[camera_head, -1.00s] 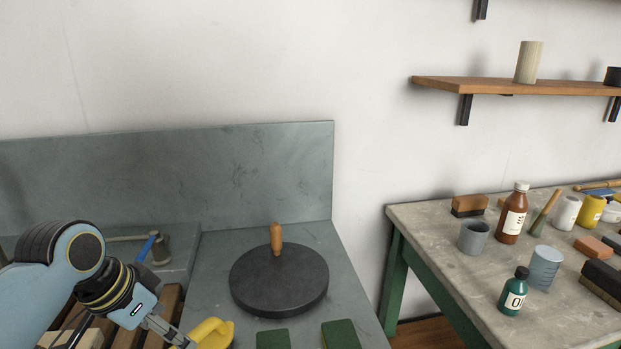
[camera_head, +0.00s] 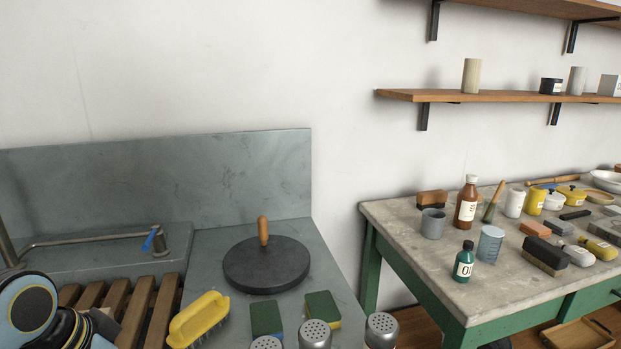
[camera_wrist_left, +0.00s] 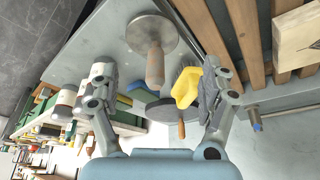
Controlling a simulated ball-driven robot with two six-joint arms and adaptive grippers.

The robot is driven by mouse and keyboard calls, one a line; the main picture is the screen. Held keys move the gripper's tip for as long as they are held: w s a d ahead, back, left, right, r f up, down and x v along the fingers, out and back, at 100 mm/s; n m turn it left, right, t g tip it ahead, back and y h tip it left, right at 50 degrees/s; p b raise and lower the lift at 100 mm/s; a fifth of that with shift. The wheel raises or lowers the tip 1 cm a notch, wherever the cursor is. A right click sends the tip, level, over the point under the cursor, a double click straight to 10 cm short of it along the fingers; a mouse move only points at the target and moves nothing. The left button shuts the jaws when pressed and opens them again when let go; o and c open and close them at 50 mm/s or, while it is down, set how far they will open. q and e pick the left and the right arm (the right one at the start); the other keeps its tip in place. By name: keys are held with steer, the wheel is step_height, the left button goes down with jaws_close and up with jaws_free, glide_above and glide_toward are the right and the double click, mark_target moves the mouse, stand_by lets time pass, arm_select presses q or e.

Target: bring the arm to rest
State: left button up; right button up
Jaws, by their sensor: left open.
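My left arm shows at the lower left of the head view, with its wrist (camera_head: 75,335) low beside the wooden slats; its fingertips are out of that frame. In the left wrist view my left gripper (camera_wrist_left: 157,85) is open, its two fingers wide apart with nothing held. A yellow-handled brush (camera_head: 200,318) lies on the grey counter at the right edge of the slats. It also shows in the left wrist view (camera_wrist_left: 187,88), beyond the fingers and near the right one in the picture. My right gripper is in neither view.
A dark disc with an upright wooden handle (camera_head: 266,266) stands on the counter (camera_head: 210,240). Two green-topped sponges (camera_head: 266,317) and several shakers (camera_head: 315,334) are in front of it. A tap (camera_head: 95,237) spans the sink at left. A crowded workbench (camera_head: 400,235) stands at right.

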arm_select(q)
steer(key=s+a+r+n+y, duration=0.1)
steer(key=s+r+n, duration=0.15)
steer(key=s, duration=0.65)
steer(key=s+a+r+n+y, duration=0.1)
steer(key=s+r+n+y, duration=0.15)
steer(key=s, duration=0.75)
step_height(320, 180, down, 32)
steer(key=a+g+b, duration=0.1)
steer(key=a+b, duration=0.1)
steer(key=b, duration=0.5)
steer(key=s+f+g+b, duration=0.1)
steer(key=s+f+b, duration=0.2)
steer(key=s+f, duration=0.6)
steer(key=s+a+f+b, duration=0.1)
steer(key=s+f+b, duration=0.3)
steer(key=s+f, duration=0.6)
step_height(320, 180, down, 6)
steer(key=shift+s+r+g+h, duration=0.15)
steer(key=shift+s+g+h, duration=0.05)
steer(key=shift+g+h, duration=0.25)
steer(key=shift+s+a, duration=0.1)
steer(key=shift+s, duration=0.1)
steer(key=shift+c, duration=0.4)
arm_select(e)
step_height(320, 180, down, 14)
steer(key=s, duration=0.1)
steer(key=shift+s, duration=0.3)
